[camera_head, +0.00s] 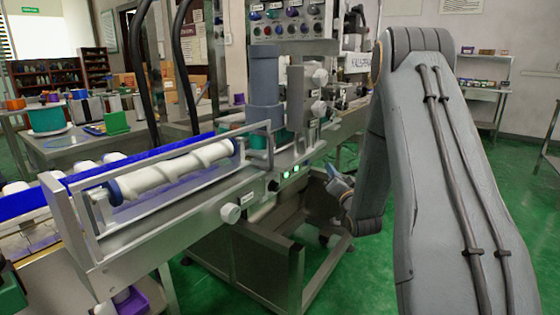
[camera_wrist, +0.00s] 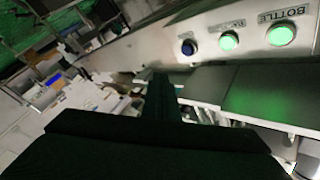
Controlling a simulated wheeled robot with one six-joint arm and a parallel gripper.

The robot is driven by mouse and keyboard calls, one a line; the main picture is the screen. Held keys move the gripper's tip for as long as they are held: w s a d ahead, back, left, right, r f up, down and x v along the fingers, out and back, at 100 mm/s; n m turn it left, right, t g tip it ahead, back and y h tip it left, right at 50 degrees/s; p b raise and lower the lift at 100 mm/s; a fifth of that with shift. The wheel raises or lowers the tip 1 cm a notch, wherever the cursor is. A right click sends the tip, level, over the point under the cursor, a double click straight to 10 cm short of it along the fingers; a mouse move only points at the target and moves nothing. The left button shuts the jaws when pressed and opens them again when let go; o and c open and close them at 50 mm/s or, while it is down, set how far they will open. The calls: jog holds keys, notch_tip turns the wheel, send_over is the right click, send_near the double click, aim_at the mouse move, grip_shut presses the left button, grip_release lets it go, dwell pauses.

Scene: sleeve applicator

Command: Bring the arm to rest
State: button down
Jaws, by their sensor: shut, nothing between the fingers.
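My arm (camera_head: 445,170) reaches down from the upper right in the head view, with its elbow high and its forearm folded downward. My gripper (camera_head: 339,187) shows small beside the forearm, to the right of the applicator's front panel and apart from it. In the wrist view my gripper (camera_wrist: 160,88) is a dark shape with its fingers together and nothing between them. The sleeve applicator (camera_head: 200,215) stands to the left of my arm. Lit green buttons (camera_wrist: 229,41) and a dark blue button (camera_wrist: 189,47) show on its panel in the wrist view, beyond the fingers.
A white spiral screw (camera_head: 170,171) lies along the machine's conveyor. A grey cylinder (camera_head: 265,80) rises above the panel. A side table (camera_head: 80,148) with containers stands at the back left, and a shelf (camera_head: 480,88) at the back right. Green floor (camera_head: 350,280) is open in front.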

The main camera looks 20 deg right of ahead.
jog(key=s+a+f+n+g, duration=0.25)
jog(key=a+g, duration=0.35)
jog(key=a, duration=0.3)
jog(key=s+a+f+n+g+y, duration=0.1)
jog(key=s+a+n+g, duration=0.3)
jog(key=s, duration=0.6)
jog(key=s+a+f+g+y, duration=0.1)
jog(key=s+a+g, duration=0.2)
jog(key=s+a, duration=0.45)
jog(key=s+a+f+n+g, duration=0.2)
jog(key=s+a+g, duration=0.1)
jog(key=s, duration=0.8)
jog(key=s+a+r+n+g+y, duration=0.1)
jog(key=s+a+r+n+g, duration=0.2)
jog(key=s+a+r, duration=0.65)
jog(key=s+d+r+m+p, duration=0.2)
jog(key=d+r+p, duration=0.6)
jog(key=p, duration=1)
jog(key=shift+s+d+r+m+h, duration=0.2)
jog(key=shift+s+d+m+h, duration=0.1)
jog(key=shift+d+m, duration=0.1)
